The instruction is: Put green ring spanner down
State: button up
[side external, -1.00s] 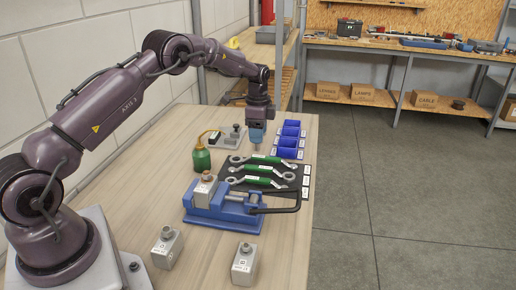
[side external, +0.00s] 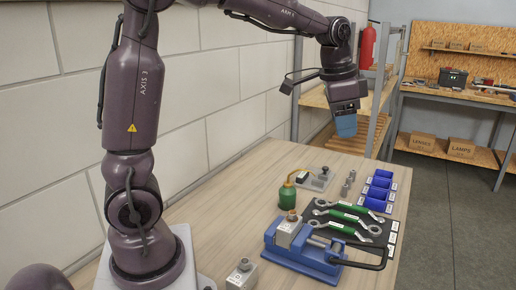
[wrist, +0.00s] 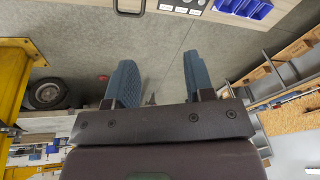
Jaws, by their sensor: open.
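Three ring spanners with green handles (side external: 350,208) lie side by side on a dark mat (side external: 391,226) on the wooden bench. The spanners cannot be made out clearly in the wrist view.
The blue vise (side external: 300,258) stands in front of the mat, its dark handle reaching right. A green oil can (side external: 288,195), small metal posts (side external: 347,185) and blue bins (side external: 378,191) stand behind. A grey block (side external: 242,275) stands at the front. Bare bench lies left of the oil can.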

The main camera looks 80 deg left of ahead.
jog(key=s+d+n+t, duration=0.1)
jog(key=s+d+n, duration=0.1)
jog(key=s, duration=0.7)
jog(key=s+d+n+t, duration=0.1)
jog(key=s+d, duration=0.4)
jog(key=s, duration=0.5)
jog(key=shift+s+d+f+n+t, duration=0.25)
jog(key=shift+f+n+t, duration=0.15)
jog(key=shift+n, duration=0.2)
